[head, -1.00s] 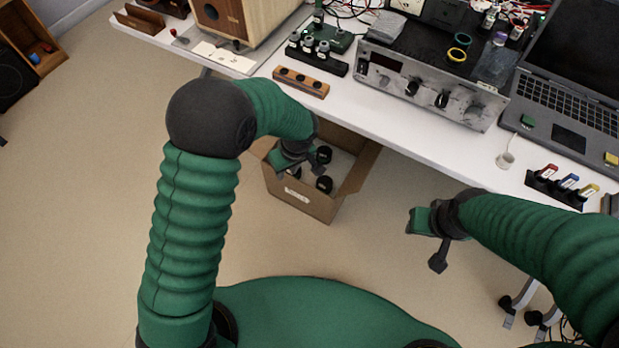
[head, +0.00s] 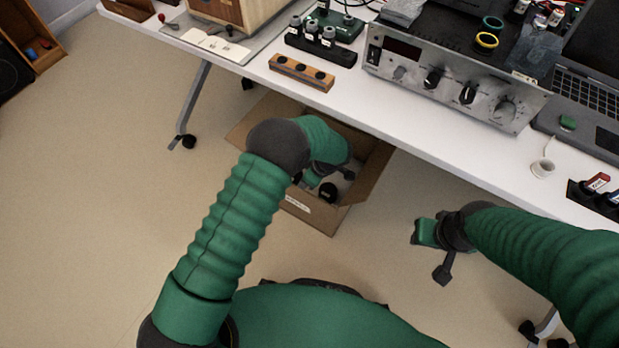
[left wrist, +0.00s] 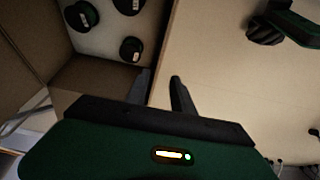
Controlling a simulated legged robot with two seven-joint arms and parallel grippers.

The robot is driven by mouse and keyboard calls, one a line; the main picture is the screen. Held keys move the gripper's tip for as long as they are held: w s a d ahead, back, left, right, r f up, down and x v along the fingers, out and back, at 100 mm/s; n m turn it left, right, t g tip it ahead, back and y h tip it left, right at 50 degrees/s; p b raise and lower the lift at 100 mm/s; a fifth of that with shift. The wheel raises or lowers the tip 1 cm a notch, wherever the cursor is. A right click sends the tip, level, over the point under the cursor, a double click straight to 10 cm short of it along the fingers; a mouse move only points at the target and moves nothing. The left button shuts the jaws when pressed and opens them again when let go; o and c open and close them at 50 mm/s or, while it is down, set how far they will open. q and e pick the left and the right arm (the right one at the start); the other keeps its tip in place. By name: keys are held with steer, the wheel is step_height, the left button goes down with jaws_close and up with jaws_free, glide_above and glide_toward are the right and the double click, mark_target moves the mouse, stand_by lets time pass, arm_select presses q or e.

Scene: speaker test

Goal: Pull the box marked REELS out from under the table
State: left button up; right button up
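An open cardboard box (head: 345,222) stands on the floor, partly under the table edge. A small white label (head: 297,203) is on its near side; its print is too small to read here. Black round reels (head: 327,192) lie inside, and they also show in the left wrist view (left wrist: 131,49). My left gripper (head: 325,178) is at the box, partly hidden by my arm. In the left wrist view its fingers (left wrist: 160,90) stand apart on either side of the box wall's top edge (left wrist: 167,50). My right gripper (head: 438,245) hangs over bare floor, right of the box.
The white table (head: 400,125) overhangs the box and carries an amplifier (head: 450,85), a wooden block (head: 301,72) and a laptop (head: 585,110). A table leg (head: 195,100) with a castor stands left of the box. The floor (head: 110,200) to the left is clear.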

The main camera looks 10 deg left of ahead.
mark_target(294, 191)
arm_select(q)
steer(key=b+x, duration=0.6)
steer(key=x, duration=0.9)
steer(key=shift+r, duration=0.1)
steer(key=shift+c, duration=0.4)
jaws_close()
stand_by(0.4)
